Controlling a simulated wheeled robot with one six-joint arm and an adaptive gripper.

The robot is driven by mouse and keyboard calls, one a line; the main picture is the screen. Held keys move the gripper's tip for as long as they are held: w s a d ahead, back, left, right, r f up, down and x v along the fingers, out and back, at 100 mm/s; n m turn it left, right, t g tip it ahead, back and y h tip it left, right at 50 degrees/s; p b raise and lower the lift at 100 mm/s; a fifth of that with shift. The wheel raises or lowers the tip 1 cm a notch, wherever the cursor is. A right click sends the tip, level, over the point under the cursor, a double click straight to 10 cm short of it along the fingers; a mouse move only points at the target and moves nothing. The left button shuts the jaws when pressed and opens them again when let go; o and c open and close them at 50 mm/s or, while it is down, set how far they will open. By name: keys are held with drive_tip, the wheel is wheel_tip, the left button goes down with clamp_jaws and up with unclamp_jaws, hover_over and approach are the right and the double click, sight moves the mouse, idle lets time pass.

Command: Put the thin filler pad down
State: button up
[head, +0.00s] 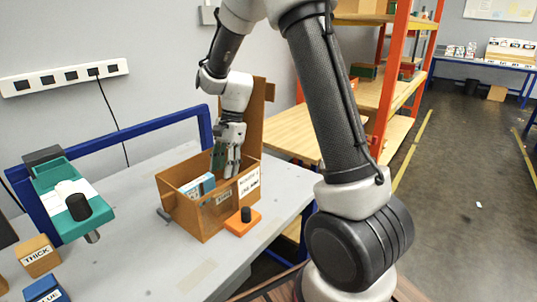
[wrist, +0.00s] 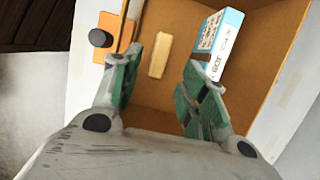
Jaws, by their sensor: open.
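The thin filler pad appears to be the small tan block (wrist: 159,55) on the floor of the brown open box (head: 186,217). My gripper (head: 226,165) reaches down into the box from above. In the wrist view its green-padded fingers (wrist: 157,95) are spread wide, with the tan block visible between and beyond them, apart from both. Nothing is held. A blue and white carton (head: 198,186) stands in the box, close to one finger in the wrist view (wrist: 222,35).
An orange block with a black knob (head: 239,226) sits against the box's front right. A teal device (head: 62,197) stands at the left, with a block marked THICK (head: 38,256) and a blue block (head: 45,289). The grey table (head: 135,262) is clear between them.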

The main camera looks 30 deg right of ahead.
drive_tip(key=s+d+r+n+t+h, duration=0.1)
drive_tip(key=s+d+r+n, duration=0.3)
drive_tip(key=s, duration=0.4)
drive_tip(key=s+d+r+n+t+h, duration=0.1)
drive_tip(key=s+d+r+n+t, duration=0.1)
drive_tip(key=s+d+r+n, duration=0.2)
drive_tip(key=s+d+r+n+t+h, duration=0.1)
drive_tip(key=s+d+r+n, duration=0.3)
drive_tip(key=s+r, duration=0.5)
drive_tip(key=s+n+t, duration=0.1)
drive_tip(key=s, duration=0.3)
drive_tip(key=shift+s, duration=0.25)
drive_tip(key=shift+d+r, duration=0.1)
drive_tip(key=shift+c, duration=0.2)
